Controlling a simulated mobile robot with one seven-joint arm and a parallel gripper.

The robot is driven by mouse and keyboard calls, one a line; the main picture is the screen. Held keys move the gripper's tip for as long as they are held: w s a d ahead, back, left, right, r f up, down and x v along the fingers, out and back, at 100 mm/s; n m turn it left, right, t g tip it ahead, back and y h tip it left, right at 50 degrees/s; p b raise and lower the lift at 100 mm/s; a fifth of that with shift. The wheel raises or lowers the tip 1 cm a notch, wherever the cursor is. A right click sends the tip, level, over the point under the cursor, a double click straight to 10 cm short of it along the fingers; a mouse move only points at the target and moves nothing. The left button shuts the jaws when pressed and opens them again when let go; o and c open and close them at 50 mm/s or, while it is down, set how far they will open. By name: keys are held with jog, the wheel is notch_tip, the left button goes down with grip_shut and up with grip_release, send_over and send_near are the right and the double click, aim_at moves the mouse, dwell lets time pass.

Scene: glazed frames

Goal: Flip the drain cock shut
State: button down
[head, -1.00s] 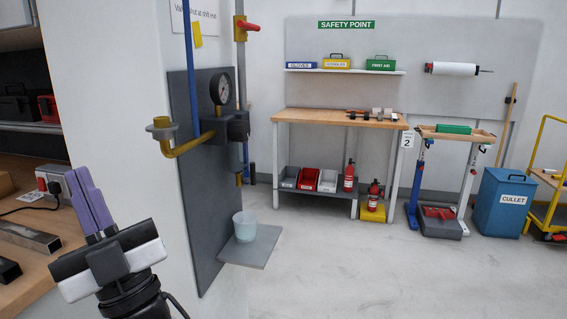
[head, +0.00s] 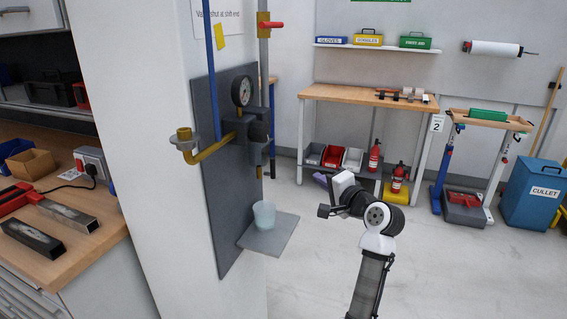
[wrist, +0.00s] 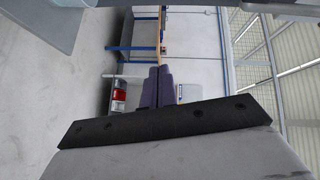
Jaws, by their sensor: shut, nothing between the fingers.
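A grey panel (head: 228,220) on the white pillar carries a dark gauge and valve block (head: 258,132) with a brass pipe (head: 200,152). A short brass fitting (head: 259,172) hangs under the block, above a cup. Higher up, a red lever (head: 272,25) lies sideways on a brass valve on the upright grey pipe. I cannot tell surely which of these is the drain cock. My gripper (head: 320,178) is right of the panel, apart from it, its fingers mostly hidden by my wrist. Its purple fingers (wrist: 157,88) are together and empty in the wrist view.
A pale cup (head: 264,215) stands on a small grey shelf (head: 270,240) jutting from the panel. A workbench (head: 60,170) with metal bars is at the left. A wooden bench (head: 350,96), extinguishers and a blue cullet bin (head: 530,200) stand behind.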

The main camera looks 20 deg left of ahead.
jog(key=shift+a+r+m+g+y, duration=0.5)
jog(key=shift+a+r+g+y, duration=0.3)
jog(key=shift+r+y, duration=0.25)
jog(key=shift+a, duration=0.1)
jog(key=p+x, duration=0.4)
jog(key=x, duration=0.6)
jog(key=s, duration=0.2)
jog(key=s+p, duration=0.1)
jog(key=s, duration=0.1)
jog(key=shift+a+p, duration=0.3)
jog(key=shift+a, duration=0.1)
jog(key=shift+f+b, duration=0.1)
jog(key=shift+b, duration=0.3)
